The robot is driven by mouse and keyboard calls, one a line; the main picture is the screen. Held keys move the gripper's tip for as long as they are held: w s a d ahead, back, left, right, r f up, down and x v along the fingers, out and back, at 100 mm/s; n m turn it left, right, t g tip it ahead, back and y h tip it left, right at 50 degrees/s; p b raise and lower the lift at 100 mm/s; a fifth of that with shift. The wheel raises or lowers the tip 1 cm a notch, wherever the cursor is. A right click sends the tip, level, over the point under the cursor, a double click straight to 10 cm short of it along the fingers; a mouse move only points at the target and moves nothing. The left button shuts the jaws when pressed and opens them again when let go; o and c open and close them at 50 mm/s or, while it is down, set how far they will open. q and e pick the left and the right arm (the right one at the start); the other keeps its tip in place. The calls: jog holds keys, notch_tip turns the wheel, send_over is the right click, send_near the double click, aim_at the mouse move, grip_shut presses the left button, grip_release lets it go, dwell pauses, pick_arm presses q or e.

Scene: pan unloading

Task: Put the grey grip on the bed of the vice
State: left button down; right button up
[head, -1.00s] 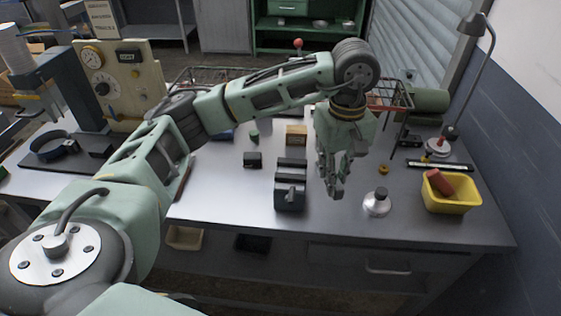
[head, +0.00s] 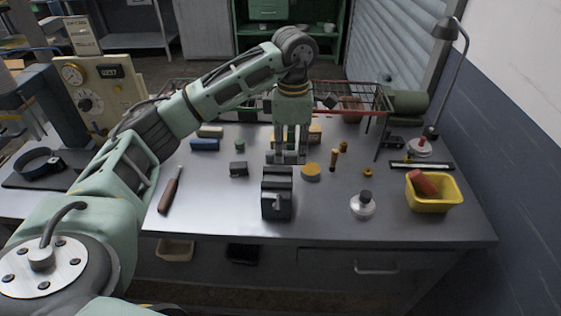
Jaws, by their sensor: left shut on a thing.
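The vice (head: 277,203) is a dark grey block with raised jaws, standing on the bench near its front edge. My left gripper (head: 287,157) points straight down just behind the vice, in line with it and apart from it. Its fingers are shut on a small grey piece, which I take to be the grey grip; the fingers hide most of it. How far above the bench it is held is hard to tell. My right gripper is not in view.
A yellow disc (head: 310,172) lies right of my gripper, with brown pegs (head: 338,156) behind. A dark block (head: 238,169) and a brown-handled tool (head: 170,190) are left. A silver-based knob (head: 362,205) and yellow bin (head: 434,196) stand right. A wire rack (head: 350,97) is behind.

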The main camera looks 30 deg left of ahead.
pick_arm(q)
jog(key=shift+s+a+f, duration=0.55)
jog(key=shift+s+a, duration=0.25)
jog(key=shift+s+f+p, duration=0.1)
jog(key=shift+f+p, duration=0.1)
jog(key=shift+p, duration=0.1)
notch_tip(320, 180, down, 3)
jog(key=shift+f+p, duration=0.15)
jog(key=shift+p, duration=0.6)
jog(key=shift+f, duration=0.35)
jog(key=shift+f, duration=0.15)
jog(key=c, duration=1.6)
grip_release()
